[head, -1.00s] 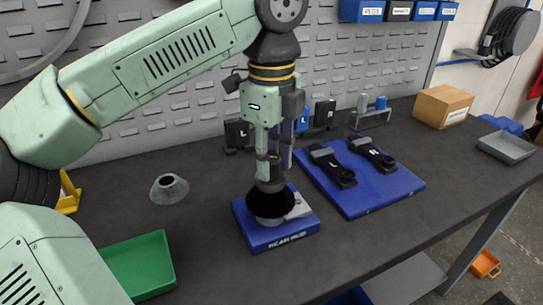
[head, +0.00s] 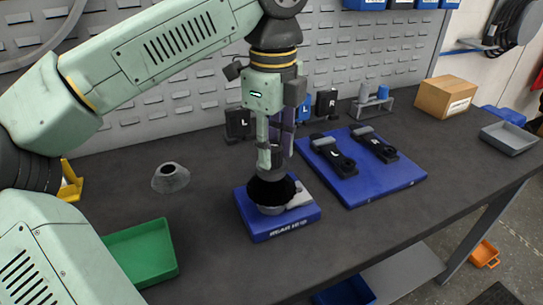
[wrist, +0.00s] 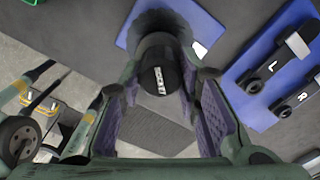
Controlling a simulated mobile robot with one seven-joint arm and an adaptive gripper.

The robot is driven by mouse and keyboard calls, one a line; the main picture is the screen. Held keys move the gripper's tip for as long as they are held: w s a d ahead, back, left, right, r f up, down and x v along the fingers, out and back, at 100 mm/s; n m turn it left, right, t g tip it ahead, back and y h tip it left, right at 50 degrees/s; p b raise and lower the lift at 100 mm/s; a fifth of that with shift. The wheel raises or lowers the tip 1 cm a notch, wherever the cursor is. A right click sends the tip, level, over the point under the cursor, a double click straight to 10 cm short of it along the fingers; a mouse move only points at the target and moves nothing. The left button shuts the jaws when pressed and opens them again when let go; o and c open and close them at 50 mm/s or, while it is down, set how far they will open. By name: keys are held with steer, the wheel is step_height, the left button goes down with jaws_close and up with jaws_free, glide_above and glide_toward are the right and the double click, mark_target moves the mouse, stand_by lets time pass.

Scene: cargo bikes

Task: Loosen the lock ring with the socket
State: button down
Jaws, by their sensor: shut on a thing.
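My gripper (head: 270,150) points down with its fingers shut on a dark socket (head: 272,192). In the wrist view the socket (wrist: 158,62) sits between the purple-padded fingers, with a small white label on its end. The socket's wide black lower end is over the blue block marked REAR HUB (head: 286,232), above a grey round part (head: 270,210). The lock ring is hidden under the socket, and I cannot tell how the two are engaged.
A blue mat (head: 382,195) with two black arms marked L and R lies to the right. A grey cone-shaped part (head: 170,178) and a green tray (head: 140,255) are to the left. A cardboard box (head: 445,98) and grey tray (head: 510,138) stand farther right.

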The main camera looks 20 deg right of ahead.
stand_by(0.4)
steer(key=n+b, duration=0.1)
steer(key=n, duration=0.2)
steer(key=shift+w+f+b, duration=0.1)
steer(key=shift+f+b, duration=0.1)
steer(key=shift+b, duration=0.1)
steer(key=shift+r+n, duration=0.25)
steer(key=shift+n, duration=0.65)
steer(key=shift+f+n+p, duration=0.15)
steer(key=shift+n+p, duration=0.25)
steer(key=shift+n, duration=0.4)
steer(key=shift+r+p, duration=0.95)
steer(key=shift+r, duration=0.1)
